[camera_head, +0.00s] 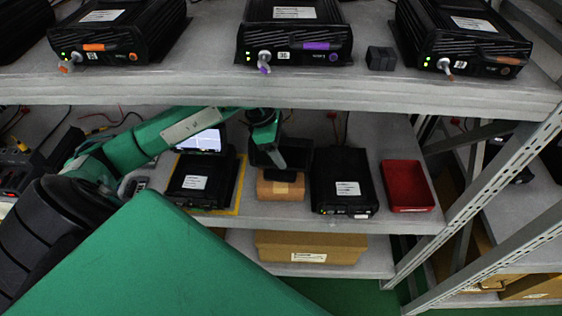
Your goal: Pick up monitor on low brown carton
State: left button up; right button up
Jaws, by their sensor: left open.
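A small brown carton (281,190) sits on the middle shelf, between two black boxes. A dark monitor (298,157) stands on top of it, partly hidden by my left gripper. My left arm comes in from the left under the upper shelf. My left gripper (280,163) is open and points down at the monitor, overlapping it in the picture. I cannot tell whether the fingers touch it. My right gripper is not in view.
A black box (188,185) on a yellow tray, with a lit screen (203,140) behind, is left of the carton. A black box (343,182) and red bin (407,186) are right. The upper shelf edge (300,94) hangs above. A larger carton (310,246) lies below.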

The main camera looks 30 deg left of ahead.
pick_arm(q)
jog(key=shift+c, duration=0.2)
grip_shut()
jog(key=shift+r, duration=0.1)
dwell(0.4)
